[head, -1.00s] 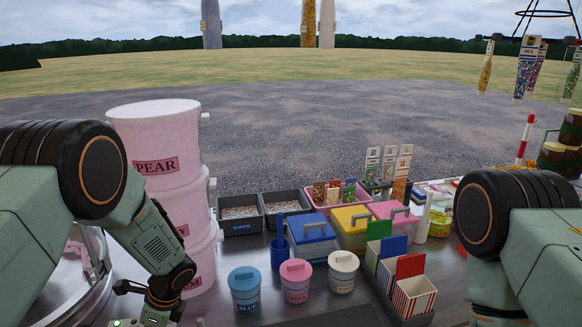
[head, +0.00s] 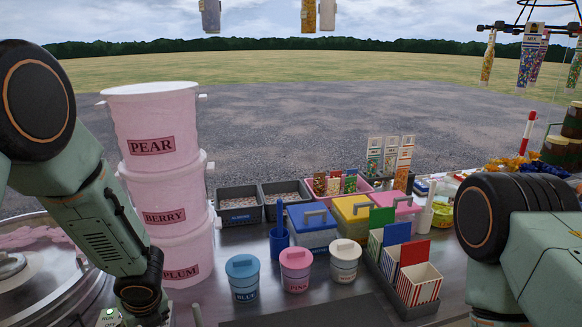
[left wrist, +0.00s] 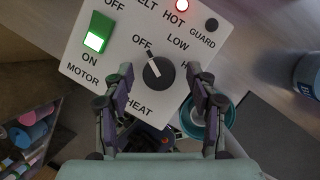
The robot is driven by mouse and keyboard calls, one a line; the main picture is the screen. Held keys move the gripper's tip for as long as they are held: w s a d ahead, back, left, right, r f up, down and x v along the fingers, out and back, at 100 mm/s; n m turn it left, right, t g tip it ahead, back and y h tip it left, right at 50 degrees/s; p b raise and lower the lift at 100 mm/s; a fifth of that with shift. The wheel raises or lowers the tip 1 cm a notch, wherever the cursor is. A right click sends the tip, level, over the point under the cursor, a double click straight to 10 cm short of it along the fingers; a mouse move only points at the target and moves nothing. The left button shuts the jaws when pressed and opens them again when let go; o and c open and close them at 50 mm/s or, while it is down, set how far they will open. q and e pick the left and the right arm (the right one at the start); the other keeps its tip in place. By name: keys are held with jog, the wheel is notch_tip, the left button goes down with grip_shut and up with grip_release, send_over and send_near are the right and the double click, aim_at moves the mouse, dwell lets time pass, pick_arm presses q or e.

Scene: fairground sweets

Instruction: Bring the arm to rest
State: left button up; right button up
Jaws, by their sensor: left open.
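My left gripper (left wrist: 161,82) is open and empty in the left wrist view. Its two fingers are spread on either side of the black heat knob (left wrist: 158,74), with no contact visible. The knob's white line points up-left toward OFF on the white control panel (left wrist: 115,72). The green motor switch (left wrist: 95,41) is lit at ON, and the red HOT light (left wrist: 182,5) is lit. In the head view my left arm hangs down at the left, and its fingers are hard to make out at the bottom edge. My right gripper is out of view; only its upper arm shows.
Pink tubs (head: 152,122) labelled PEAR, BERRY and PLUM stand stacked beside my left arm. A round metal pan (head: 30,282) lies left. Lidded blue (head: 243,282), pink (head: 296,272) and white pots (head: 345,265) stand mid-counter. Striped boxes (head: 418,285) stand right.

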pick_arm(q)
jog(key=m+b, duration=0.2)
jog(key=shift+s+a+f+m+t+h, duration=0.1)
jog(key=shift+m+t+h, duration=0.2)
jog(key=shift+t, duration=0.1)
jog(key=shift+m+b, duration=0.3)
jog(key=shift+m, duration=0.1)
